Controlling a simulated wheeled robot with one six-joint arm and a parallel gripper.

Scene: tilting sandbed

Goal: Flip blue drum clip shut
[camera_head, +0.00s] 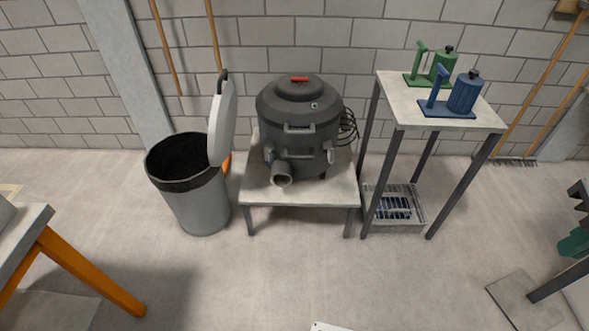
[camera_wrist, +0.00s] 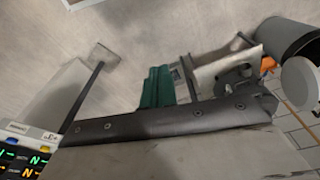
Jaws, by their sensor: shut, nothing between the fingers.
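In the head view a blue drum (camera_head: 464,92) stands upright on a blue base plate (camera_head: 445,110) at the front of a tall stand's top. A dark knob (camera_head: 473,74) sits on top of it, and a blue upright arm (camera_head: 434,87) rises to its left. A clip on it is too small to tell, so I cannot see whether it is open. A similar green drum (camera_head: 443,65) stands just behind it. My gripper is not seen in either view. I cannot pick out the blue drum in the wrist view.
The tall stand (camera_head: 398,112) has a wire basket (camera_head: 409,212) below. To its left are a dark vacuum (camera_head: 300,110) on a low table (camera_head: 300,190) and a grey bin (camera_head: 197,204). The floor in front is mostly clear. A dark bolted edge (camera_wrist: 190,121) crosses the wrist view.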

